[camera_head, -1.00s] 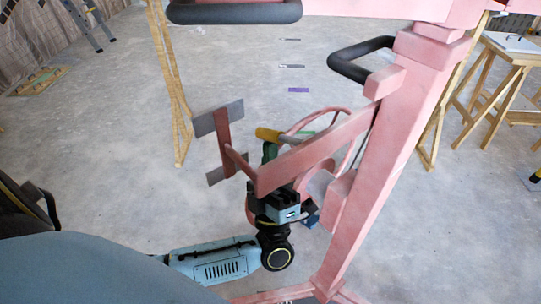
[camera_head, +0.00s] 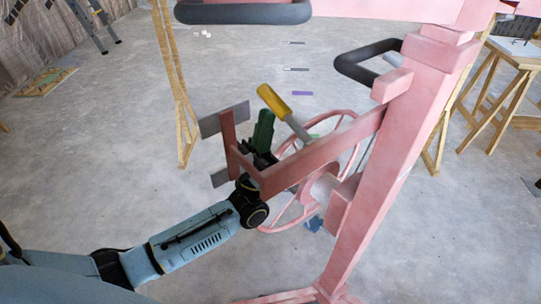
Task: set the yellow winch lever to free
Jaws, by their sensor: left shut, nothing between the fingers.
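The yellow winch lever (camera_head: 273,101) has a yellow grip on a grey shaft. It slants up and to the left from the pink winch wheel (camera_head: 352,150) on the lift's post. A small green patch (camera_head: 314,137) shows near the shaft's lower end. My left gripper (camera_head: 264,124) has green fingers, shut and empty, pointing up just below and left of the yellow grip. I cannot tell whether the fingers touch the lever. A pink beam of the lift partly hides my wrist and the wheel. My right gripper is not in view.
The pink lift post (camera_head: 395,165) stands right of the winch, with a black handle (camera_head: 357,62) near its top. A pink bracket with grey plates (camera_head: 223,117) is close left of my gripper. A wooden trestle (camera_head: 512,85) stands at right.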

